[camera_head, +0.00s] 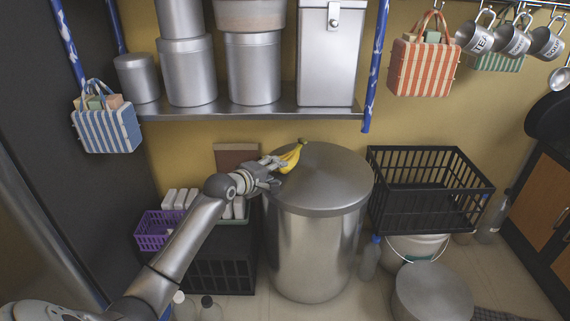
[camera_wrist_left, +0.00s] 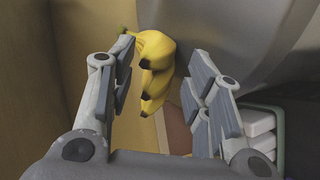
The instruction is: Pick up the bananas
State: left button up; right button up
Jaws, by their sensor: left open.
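A bunch of yellow bananas (camera_head: 291,157) lies at the left rear part of the round lid (camera_head: 330,185) of a large steel canister (camera_head: 313,250). My left gripper (camera_head: 277,172) is at the lid's left edge, close to the bananas. In the left wrist view the bananas (camera_wrist_left: 156,65) show between the two open fingers of my left gripper (camera_wrist_left: 155,88), nearer the left finger. I cannot tell whether either finger touches them. My right gripper is not in view.
A steel shelf (camera_head: 250,113) with several canisters hangs above and behind the lid. A black crate (camera_head: 428,205) stands to the right, and a purple basket (camera_head: 155,231) to the left. The right part of the lid is clear.

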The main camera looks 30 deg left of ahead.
pick_arm(q)
jog(key=shift+b+x, duration=0.4)
jog(key=shift+x, duration=0.7)
jog(key=shift+c, duration=0.4)
jog(key=c, duration=0.9)
jog(key=shift+r, duration=0.15)
grip_shut()
